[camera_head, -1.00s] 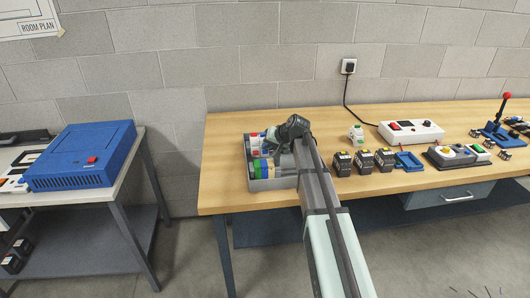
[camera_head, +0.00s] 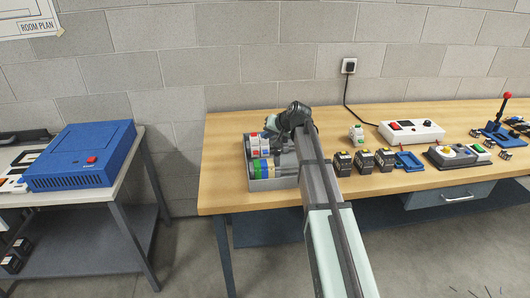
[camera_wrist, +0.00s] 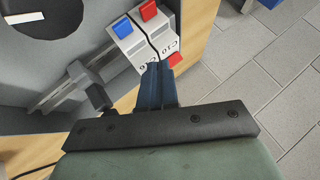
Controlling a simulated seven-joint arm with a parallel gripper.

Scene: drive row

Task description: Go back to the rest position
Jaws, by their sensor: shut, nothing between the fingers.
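My gripper (camera_wrist: 160,88) is shut and empty in the wrist view, its dark blue fingers together. The modules (camera_head: 259,145) stand in the tray; my fingertips are hard to make out there.
The wooden bench (camera_head: 225,165) is clear left of the tray. Several dark blocks (camera_head: 364,161), a blue holder (camera_head: 409,161) and a white control box (camera_head: 411,131) stand to the right. A blue case (camera_head: 80,155) lies on the left table.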

